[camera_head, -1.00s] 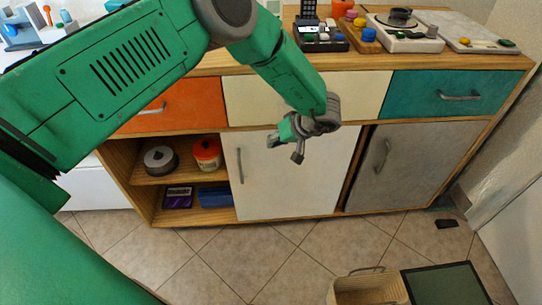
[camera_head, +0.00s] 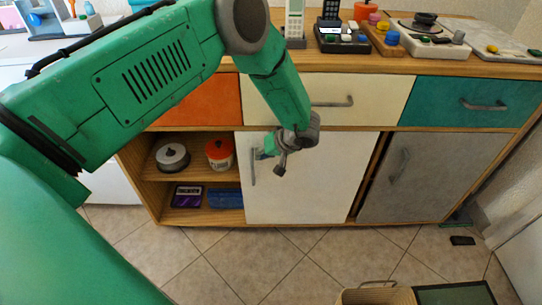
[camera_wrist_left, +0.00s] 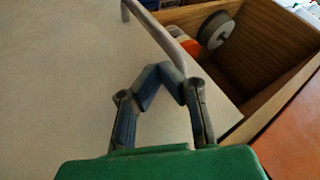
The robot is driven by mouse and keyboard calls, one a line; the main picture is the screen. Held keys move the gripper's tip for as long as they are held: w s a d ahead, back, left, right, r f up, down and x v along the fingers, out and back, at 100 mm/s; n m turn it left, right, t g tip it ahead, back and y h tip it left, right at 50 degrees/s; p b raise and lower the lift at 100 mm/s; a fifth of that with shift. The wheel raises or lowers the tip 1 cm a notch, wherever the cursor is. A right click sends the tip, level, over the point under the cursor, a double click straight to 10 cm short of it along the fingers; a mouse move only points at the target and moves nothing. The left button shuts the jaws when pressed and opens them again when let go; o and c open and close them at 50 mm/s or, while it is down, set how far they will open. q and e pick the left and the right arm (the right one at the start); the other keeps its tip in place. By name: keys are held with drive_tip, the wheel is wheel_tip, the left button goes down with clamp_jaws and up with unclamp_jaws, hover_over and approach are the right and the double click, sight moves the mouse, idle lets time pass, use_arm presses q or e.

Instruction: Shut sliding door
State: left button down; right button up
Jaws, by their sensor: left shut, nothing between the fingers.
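The white sliding door (camera_head: 315,190) covers the middle of the cabinet's lower part. Its vertical metal handle (camera_head: 253,168) is near its left edge. The compartment (camera_head: 162,187) left of the door is open. A grey door (camera_head: 415,180) with its own handle is on the right, and a narrow dark gap shows between the two doors. My left gripper (camera_head: 268,158) is in front of the white door, just right of its handle. In the left wrist view, its fingertips (camera_wrist_left: 168,72) meet, with nothing between them, close to the handle (camera_wrist_left: 155,25). My right gripper is out of view.
A grey round container (camera_head: 172,157) and an orange-lidded jar (camera_head: 219,155) stand on the open compartment's shelf. Drawers run above the doors. Phones and other items crowd the top. A wooden box (camera_head: 375,297) stands on the floor at the front. The tiled floor is otherwise mostly clear.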

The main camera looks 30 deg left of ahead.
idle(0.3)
use_arm(q)
drive_tip(key=shift+s, duration=0.1)
drive_tip(key=s+a+p, duration=0.3)
drive_tip(key=s+a, duration=0.4)
drive_tip(key=a, duration=0.4)
drive_tip(key=s+a+p, duration=0.3)
drive_tip(key=s+a, duration=0.5)
drive_tip(key=a, duration=0.3)
drive_tip(key=s+a+p, duration=0.4)
drive_tip(key=s+a, duration=0.4)
drive_tip(key=a, duration=0.4)
drive_tip(key=shift+r, duration=0.1)
